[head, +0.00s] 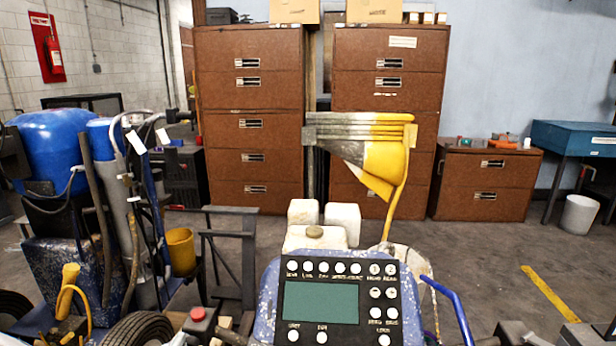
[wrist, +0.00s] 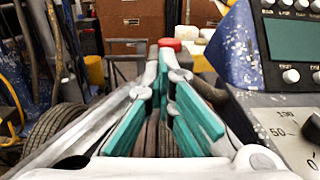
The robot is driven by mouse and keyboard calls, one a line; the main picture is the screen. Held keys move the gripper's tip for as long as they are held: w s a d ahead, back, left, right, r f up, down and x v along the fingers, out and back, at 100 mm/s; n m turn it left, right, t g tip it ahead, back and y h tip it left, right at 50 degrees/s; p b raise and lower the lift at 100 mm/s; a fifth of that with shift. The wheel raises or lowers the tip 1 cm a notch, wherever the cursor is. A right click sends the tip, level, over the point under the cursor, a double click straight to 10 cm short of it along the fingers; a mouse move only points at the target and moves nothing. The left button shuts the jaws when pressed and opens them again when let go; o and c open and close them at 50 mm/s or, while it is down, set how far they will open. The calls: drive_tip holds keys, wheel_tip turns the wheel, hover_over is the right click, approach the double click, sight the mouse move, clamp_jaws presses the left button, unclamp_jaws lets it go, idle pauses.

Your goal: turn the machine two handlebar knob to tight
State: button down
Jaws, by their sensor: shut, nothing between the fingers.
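A line striper with a blue, paint-specked console (head: 330,300) stands in front of me, with its screen and several round white buttons. It also shows at the right of the wrist view (wrist: 240,45). Below it there, a white dial plate (wrist: 290,130) with numbers carries a dark knob (wrist: 313,127), cut off by the frame edge. A red knob (head: 198,314) is left of the console, and a red top (wrist: 170,44) shows beyond my fingertips. I cannot tell which is the handlebar knob. My gripper (wrist: 166,75), with teal pads, is shut and empty, left of the dial plate.
A machine with a blue tank (head: 58,150) and hoses stands at left. Brown cabinets (head: 250,130) line the back. A blue lever (head: 450,308) rises right of the console. Open floor (head: 480,250) lies at right.

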drive_tip(key=shift+w+d, duration=0.45)
drive_tip(key=shift+d+f, duration=0.1)
drive_tip(key=shift+d, duration=0.9)
drive_tip(key=shift+s, duration=0.1)
drive_tip(key=s+p, duration=0.2)
drive_tip(key=s, duration=0.4)
drive_tip(key=shift+s+a+r, duration=0.15)
drive_tip(key=shift+a+r, duration=0.1)
drive_tip(key=shift+r, duration=0.1)
